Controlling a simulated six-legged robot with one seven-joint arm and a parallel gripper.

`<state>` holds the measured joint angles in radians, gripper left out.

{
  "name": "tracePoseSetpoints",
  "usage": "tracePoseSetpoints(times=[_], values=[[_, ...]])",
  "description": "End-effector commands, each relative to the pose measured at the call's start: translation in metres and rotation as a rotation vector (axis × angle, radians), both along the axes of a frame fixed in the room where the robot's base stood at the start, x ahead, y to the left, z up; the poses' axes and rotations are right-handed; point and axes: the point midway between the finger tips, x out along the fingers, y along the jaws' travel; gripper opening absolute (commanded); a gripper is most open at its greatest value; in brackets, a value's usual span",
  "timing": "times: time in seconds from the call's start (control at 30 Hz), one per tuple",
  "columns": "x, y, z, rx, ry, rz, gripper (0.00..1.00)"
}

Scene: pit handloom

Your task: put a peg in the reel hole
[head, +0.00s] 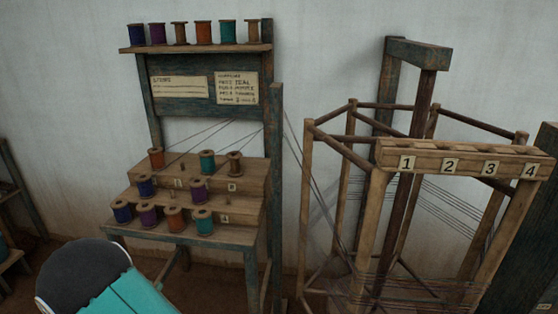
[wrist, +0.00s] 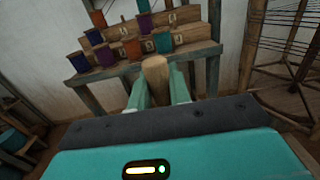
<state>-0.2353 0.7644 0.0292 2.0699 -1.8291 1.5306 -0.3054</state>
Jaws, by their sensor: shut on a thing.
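In the wrist view my gripper (wrist: 156,88) has its two teal fingers shut on a light wooden peg (wrist: 155,70). The peg's rounded end points away from my wrist, toward the spool stand. The reel (head: 361,185) is a wooden frame at the right of the head view, with a bar (head: 460,160) along its top labelled 1, 2, 3 and 4. Darker marks show on the bar's top face, but I cannot make out the holes clearly. Part of the reel also shows at the right of the wrist view (wrist: 255,40). My gripper's fingers are not visible in the head view.
A stepped spool stand (head: 190,235) holds several coloured spools, with more on its upper shelf (head: 195,48). Two paper notes hang on its back panel (head: 210,110). Threads run from the stand to the reel. A dark post (head: 276,200) stands between them.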

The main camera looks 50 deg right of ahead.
Motion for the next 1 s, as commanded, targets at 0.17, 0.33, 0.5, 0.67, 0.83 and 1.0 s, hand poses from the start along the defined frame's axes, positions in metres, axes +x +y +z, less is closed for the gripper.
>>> tracePoseSetpoints(times=[0.17,0.33,0.5,0.67,0.83,1.0], values=[[0.004,-0.043,0.035,-0.008,-0.007,-0.103,0.00],[0.003,-0.082,0.067,-0.013,-0.007,-0.192,0.00],[-0.001,-0.121,0.100,-0.016,-0.006,-0.278,0.00],[-0.007,-0.157,0.131,-0.017,-0.007,-0.355,0.00],[-0.018,-0.195,0.163,-0.018,-0.006,-0.436,0.00],[-0.033,-0.231,0.196,-0.017,-0.005,-0.513,0.00]])
